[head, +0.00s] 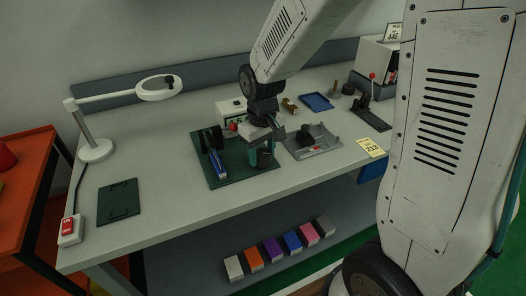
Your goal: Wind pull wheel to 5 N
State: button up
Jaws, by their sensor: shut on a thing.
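A dark green base plate (226,178) lies on the bench in the head view. An upright black stand with a blue reel or strip (217,160) is on its left part. A dark round wheel (265,160), which looks like the pull wheel, stands on its right part. My gripper (262,146) comes down from above and is shut on this wheel. My gripper hides the wheel's top, and the exact finger contact is small and dark. A white box (229,108) stands behind the plate, partly hidden by my arm. No force reading is legible.
A grey plate with a black knob (316,142) lies close on the right. Behind are a blue tray (317,102) and a red-knobbed lever (372,77). A white lamp (95,150) and green mat (118,202) are left. Several coloured boxes (273,250) sit on the lower shelf.

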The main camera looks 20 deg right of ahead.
aim_at(262, 153)
jog(key=shift+m, duration=1.1)
jog(key=o, duration=1)
notch_tip(262, 153, up, 8)
jog(key=shift+f, duration=0.1)
